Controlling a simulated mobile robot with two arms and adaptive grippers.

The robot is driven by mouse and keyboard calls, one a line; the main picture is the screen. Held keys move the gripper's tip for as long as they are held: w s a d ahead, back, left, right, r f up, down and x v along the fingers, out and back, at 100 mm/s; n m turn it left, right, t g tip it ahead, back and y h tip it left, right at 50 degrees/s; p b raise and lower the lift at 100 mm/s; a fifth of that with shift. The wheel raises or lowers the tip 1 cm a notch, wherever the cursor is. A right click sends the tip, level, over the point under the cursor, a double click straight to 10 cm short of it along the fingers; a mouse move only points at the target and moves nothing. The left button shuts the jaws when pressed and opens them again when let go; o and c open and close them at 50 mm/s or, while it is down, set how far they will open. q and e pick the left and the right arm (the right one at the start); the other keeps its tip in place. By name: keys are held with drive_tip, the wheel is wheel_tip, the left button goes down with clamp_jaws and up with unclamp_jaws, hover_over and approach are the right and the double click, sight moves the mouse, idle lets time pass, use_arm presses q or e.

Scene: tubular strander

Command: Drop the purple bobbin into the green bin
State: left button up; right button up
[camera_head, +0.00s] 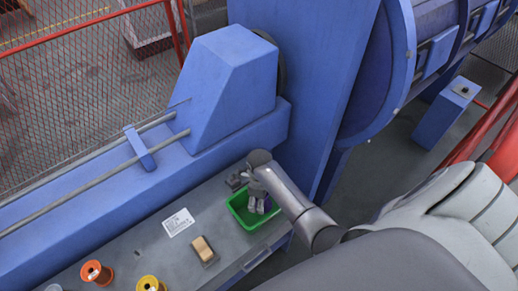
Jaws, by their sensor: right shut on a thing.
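The green bin (244,217) stands on the grey bench, near its right end. My right gripper (258,203) comes in from the right and points down over the bin. It is shut on the purple bobbin (267,204), of which only a small part shows beside the fingers. The fingers and arm hide the rest of the bobbin and part of the bin. I cannot tell how far the bobbin is above the bin's floor. My left gripper is not in view.
An orange bobbin (97,272) and a yellow bobbin (151,284) stand on the bench (140,240) at the lower left. A tan block (203,249) and a white label (178,222) lie left of the bin. The blue machine (225,90) rises behind.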

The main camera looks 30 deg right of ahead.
drive_tip(key=shift+w+d+f, duration=0.2)
drive_tip(key=shift+w+f, duration=0.15)
drive_tip(key=shift+f, duration=0.1)
drive_tip(key=shift+s+a+f, duration=0.1)
drive_tip(key=shift+a+f, duration=0.05)
drive_tip(key=shift+f, duration=1.25)
drive_tip(key=shift+f+b, duration=0.25)
drive_tip(key=shift+b, duration=0.1)
drive_tip(key=shift+f, duration=0.3)
drive_tip(key=o, duration=1.6)
drive_tip(key=shift+r, duration=0.1)
